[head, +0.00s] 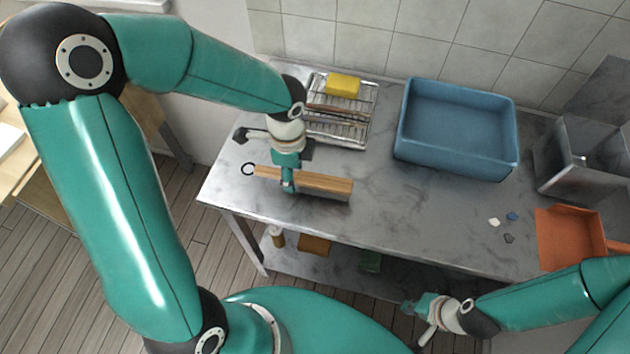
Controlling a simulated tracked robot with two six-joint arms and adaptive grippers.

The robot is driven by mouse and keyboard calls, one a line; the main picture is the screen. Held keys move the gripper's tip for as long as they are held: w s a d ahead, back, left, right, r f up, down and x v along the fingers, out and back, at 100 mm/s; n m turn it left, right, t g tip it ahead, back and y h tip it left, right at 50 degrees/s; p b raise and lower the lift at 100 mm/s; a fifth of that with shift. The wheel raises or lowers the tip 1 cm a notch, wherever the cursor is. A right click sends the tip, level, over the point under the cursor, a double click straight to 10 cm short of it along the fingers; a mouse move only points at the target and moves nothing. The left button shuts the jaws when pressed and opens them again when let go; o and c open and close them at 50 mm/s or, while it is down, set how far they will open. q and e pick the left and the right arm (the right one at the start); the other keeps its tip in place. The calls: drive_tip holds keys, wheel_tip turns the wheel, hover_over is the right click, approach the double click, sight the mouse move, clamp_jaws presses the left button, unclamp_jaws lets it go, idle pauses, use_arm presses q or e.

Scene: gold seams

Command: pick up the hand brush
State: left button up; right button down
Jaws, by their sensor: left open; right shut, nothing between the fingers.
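My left gripper (287,187) points down over the brush's narrow handle part, left of the bristles. It is open, and its fingertips are at or very near the handle; contact cannot be told. The gripper hides a small part of the handle. My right gripper (410,307) is shut and empty in front of the table's front edge, far from the brush.
A wire rack (356,130) with a yellow sponge (343,84) stands behind the brush. A blue basin (457,165) is at back centre. Small shards (494,222) lie near an orange dustpan (568,236) at right, by a grey metal container (570,185). Table space right of the brush is clear.

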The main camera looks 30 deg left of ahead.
use_arm(q)
wheel_tip(320, 180, down, 2)
drive_tip(key=shift+f, duration=0.2)
clamp_jaws()
drive_tip(key=shift+r, duration=0.15)
